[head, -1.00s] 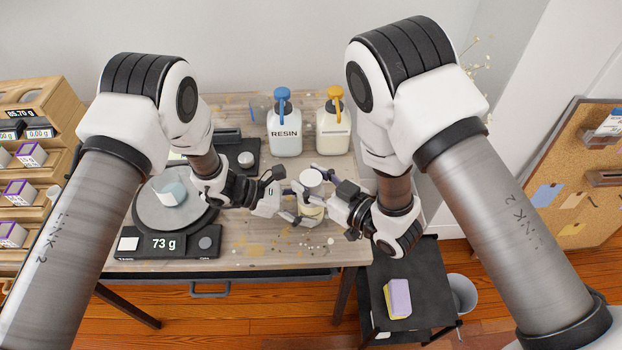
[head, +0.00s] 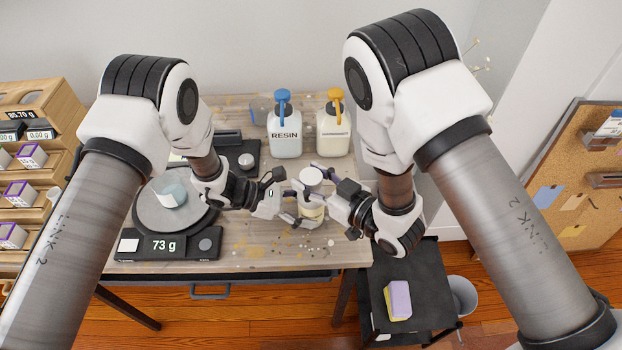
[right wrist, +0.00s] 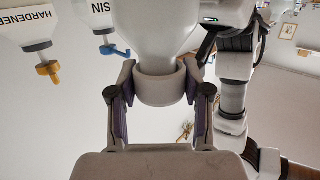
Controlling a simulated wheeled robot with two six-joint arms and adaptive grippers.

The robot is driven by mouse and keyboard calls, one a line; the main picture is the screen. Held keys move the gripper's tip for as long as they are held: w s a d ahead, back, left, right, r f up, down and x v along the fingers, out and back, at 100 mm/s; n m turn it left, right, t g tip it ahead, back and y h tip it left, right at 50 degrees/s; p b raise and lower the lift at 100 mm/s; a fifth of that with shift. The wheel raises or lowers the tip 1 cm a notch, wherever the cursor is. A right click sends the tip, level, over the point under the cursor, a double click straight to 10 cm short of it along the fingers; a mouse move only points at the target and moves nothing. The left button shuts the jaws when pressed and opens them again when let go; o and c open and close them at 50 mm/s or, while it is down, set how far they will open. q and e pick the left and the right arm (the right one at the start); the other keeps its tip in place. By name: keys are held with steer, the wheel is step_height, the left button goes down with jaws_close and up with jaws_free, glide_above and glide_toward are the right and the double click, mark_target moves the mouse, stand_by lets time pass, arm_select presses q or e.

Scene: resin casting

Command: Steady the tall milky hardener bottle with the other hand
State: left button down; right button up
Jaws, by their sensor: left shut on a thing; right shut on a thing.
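A small milky bottle (head: 313,213) with a round white cap (head: 311,176) stands upright over the front of the table, between my two grippers. My left gripper (head: 300,206) comes from the left and is shut on the bottle's body. My right gripper (head: 314,190) comes from the right, higher up, and is shut on the cap end. In the right wrist view, its two fingers (right wrist: 160,100) hold the white collar from both sides, and the bottle's wide pale body (right wrist: 155,35) fills the top. The fingers partly hide the bottle, and its label is not visible.
A resin jug (head: 285,135) with a blue pump and a hardener jug (head: 333,133) with a yellow pump stand behind. A scale (head: 165,246) reading 73 g, with a cup (head: 170,193) on it, is at left. Small spilled bits lie on the table (head: 262,236).

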steer(key=o, duration=1.4)
steer(key=shift+c, duration=0.2)
steer(key=v, duration=1.2)
steer(key=shift+f, duration=0.1)
arm_select(q)
steer(key=shift+c, duration=0.8)
jaws_free()
